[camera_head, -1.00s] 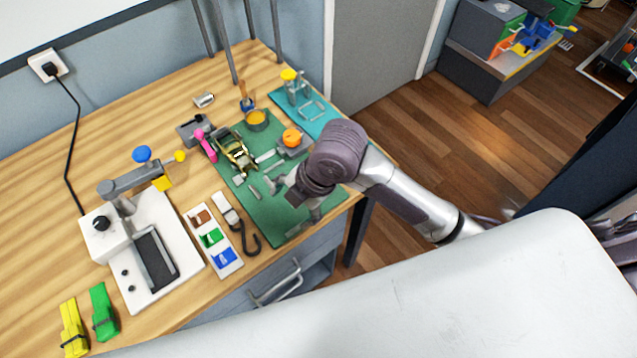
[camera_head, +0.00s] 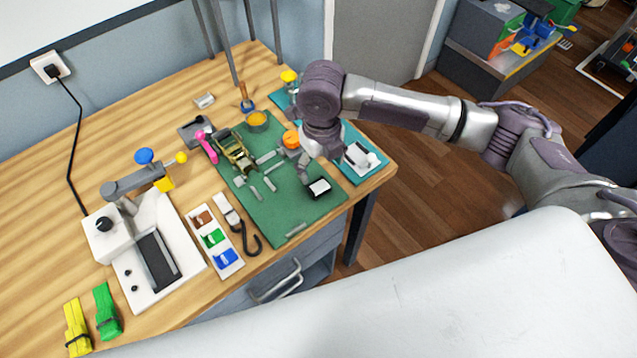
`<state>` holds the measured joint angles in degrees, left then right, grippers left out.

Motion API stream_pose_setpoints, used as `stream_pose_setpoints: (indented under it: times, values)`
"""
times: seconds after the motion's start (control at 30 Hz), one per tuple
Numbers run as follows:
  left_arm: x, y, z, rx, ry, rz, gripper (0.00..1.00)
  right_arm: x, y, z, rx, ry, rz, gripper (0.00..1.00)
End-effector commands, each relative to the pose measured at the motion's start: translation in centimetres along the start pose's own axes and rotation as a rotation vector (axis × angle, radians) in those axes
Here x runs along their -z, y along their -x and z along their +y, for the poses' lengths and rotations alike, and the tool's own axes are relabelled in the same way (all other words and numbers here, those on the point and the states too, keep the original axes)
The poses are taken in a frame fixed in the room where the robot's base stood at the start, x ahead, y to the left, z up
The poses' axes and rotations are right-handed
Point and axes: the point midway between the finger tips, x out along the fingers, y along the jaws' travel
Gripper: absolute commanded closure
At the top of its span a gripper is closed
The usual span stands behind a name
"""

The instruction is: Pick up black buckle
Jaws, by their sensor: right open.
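A dark buckle-like ratchet piece (camera_head: 237,153) with brass-coloured parts lies on the green mat (camera_head: 290,210); it is the likeliest black buckle, though its colour is mixed. My right gripper (camera_head: 340,173) is over the right side of the mats, to the right of that piece and apart from it. Its two fingers are spread, with nothing visible between them. My right arm hides part of the teal mat (camera_head: 373,175). My left gripper is not in view.
Small grey parts (camera_head: 262,180) and an orange knob (camera_head: 291,139) lie near the ratchet piece. A pink-handled part (camera_head: 206,147) is close on its left.

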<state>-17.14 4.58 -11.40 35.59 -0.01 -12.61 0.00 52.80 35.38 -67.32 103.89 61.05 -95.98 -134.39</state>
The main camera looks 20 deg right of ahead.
Motion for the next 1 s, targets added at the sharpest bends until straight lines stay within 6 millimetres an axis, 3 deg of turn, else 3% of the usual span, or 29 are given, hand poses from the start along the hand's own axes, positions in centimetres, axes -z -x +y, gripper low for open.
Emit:
stream_pose_setpoints:
  times: [0.27, 0.6, 0.87, 1.0]
  values:
    - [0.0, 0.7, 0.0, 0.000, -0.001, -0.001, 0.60, 0.1, -2.2, 0.1, -0.001, 0.001, 0.001, 0.21]
    - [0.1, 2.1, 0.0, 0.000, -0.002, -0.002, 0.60, 0.5, -6.6, 0.4, 0.000, 0.001, 0.000, 0.21]
    - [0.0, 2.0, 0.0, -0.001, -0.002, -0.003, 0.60, 0.4, -6.9, 0.4, 0.000, 0.001, -0.002, 0.21]
    - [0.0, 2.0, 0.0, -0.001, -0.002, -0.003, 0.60, 0.4, -6.9, 0.4, 0.000, 0.001, -0.002, 0.44]
